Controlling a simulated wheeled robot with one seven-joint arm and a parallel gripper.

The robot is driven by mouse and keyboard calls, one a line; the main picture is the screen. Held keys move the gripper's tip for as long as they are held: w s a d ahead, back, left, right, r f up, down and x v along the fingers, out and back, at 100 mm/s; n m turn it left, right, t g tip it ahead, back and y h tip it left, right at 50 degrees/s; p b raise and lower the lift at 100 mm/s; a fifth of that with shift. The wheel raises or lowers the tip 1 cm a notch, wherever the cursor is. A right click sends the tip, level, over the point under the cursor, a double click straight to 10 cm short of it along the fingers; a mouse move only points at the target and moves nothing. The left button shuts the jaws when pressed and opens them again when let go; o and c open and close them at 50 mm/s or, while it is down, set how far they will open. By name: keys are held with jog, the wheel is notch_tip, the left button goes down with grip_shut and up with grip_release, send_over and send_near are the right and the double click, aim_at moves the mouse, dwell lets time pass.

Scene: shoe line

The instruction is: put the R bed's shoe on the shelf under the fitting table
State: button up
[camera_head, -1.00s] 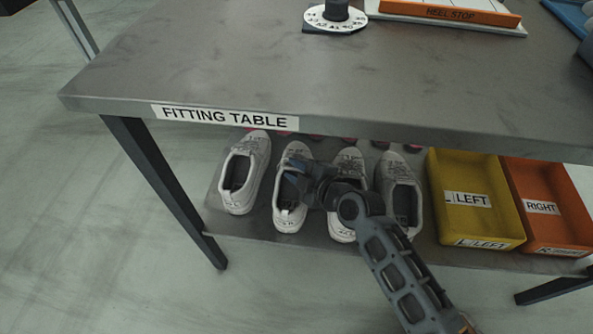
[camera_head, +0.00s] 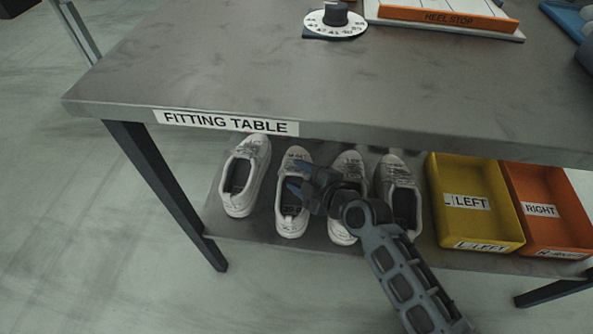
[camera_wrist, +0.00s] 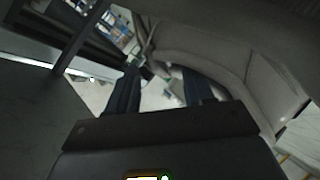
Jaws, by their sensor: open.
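Several white-grey shoes stand in a row on the shelf (camera_head: 330,248) under the fitting table (camera_head: 230,75), heels to the front. They are a far-left shoe (camera_head: 244,180), a second shoe (camera_head: 291,222), a third shoe (camera_head: 343,236) and a right-hand shoe (camera_head: 402,205). My gripper (camera_head: 296,190) is open, with its fingers over the second shoe's opening; my wrist hides part of the third. I cannot tell which shoe came from the R bed. In the wrist view my gripper (camera_wrist: 160,90) shows two parted dark fingers with nothing clearly between them, and a large grey curved surface close by.
A yellow LEFT bin (camera_head: 470,225) and an orange RIGHT bin (camera_head: 545,230) stand on the shelf's right. The tabletop edge overhangs the shelf. A dark table leg (camera_head: 165,195) is at left. A dial (camera_head: 335,22) and an orange heel stop (camera_head: 450,17) are on top.

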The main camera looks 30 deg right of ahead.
jog(key=p+v, duration=0.1)
jog(key=v, duration=0.9)
jog(key=shift+s+p, duration=0.2)
jog(key=shift+p, duration=0.15)
jog(key=shift+r, duration=0.1)
jog(key=s+d+r+m+h, duration=0.15)
jog(key=s+m, duration=0.25)
jog(key=s, duration=0.5)
jog(key=s+r+m+h, duration=0.1)
jog(key=s+r+m, duration=0.2)
jog(key=s, duration=0.6)
jog(key=s+a+r+m, duration=0.1)
jog(key=s+r+m, duration=0.2)
jog(key=s+r, duration=0.2)
jog(key=s+a+r+m+t, duration=0.1)
jog(key=s+a+r+m, duration=0.1)
jog(key=s+r, duration=0.4)
jog(key=shift+s+a+r+m+t, duration=0.3)
jog(key=shift+r+m, duration=0.15)
jog(key=shift+m, duration=0.15)
notch_tip(320, 180, up, 27)
jog(key=p, duration=2.6)
jog(key=shift+p, duration=0.4)
jog(key=shift+f, duration=0.15)
